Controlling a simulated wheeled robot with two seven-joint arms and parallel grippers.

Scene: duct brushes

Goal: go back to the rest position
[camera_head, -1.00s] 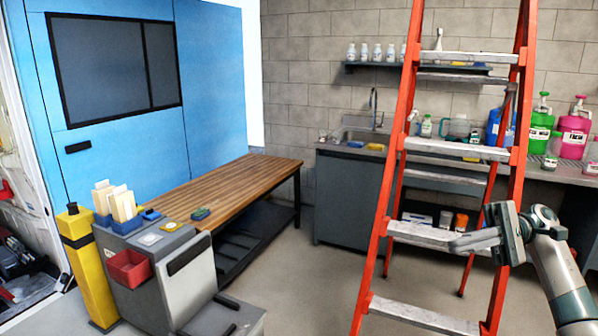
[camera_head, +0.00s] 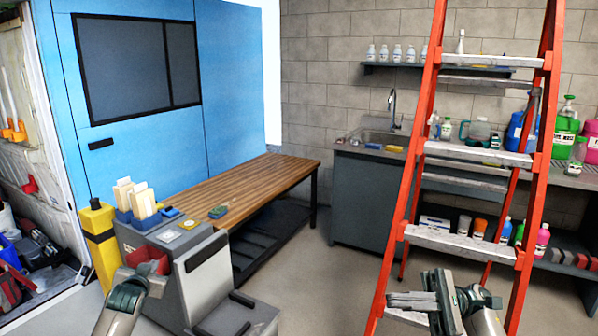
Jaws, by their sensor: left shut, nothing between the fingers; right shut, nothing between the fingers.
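My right gripper (camera_head: 398,300) is at the lower right, in front of the orange stepladder's lower part in the picture. Its fingers point left, lie together and hold nothing. My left gripper (camera_head: 150,277) is at the lower left, in front of the grey cart. It is shut and empty, and its fingertips are hard to make out.
The orange stepladder (camera_head: 412,190) stands close by my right arm. The grey cart (camera_head: 203,283) with a red bin (camera_head: 147,260) is by my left arm. A wooden bench (camera_head: 262,182) and a sink counter (camera_head: 365,200) stand behind. Open floor (camera_head: 320,285) lies between.

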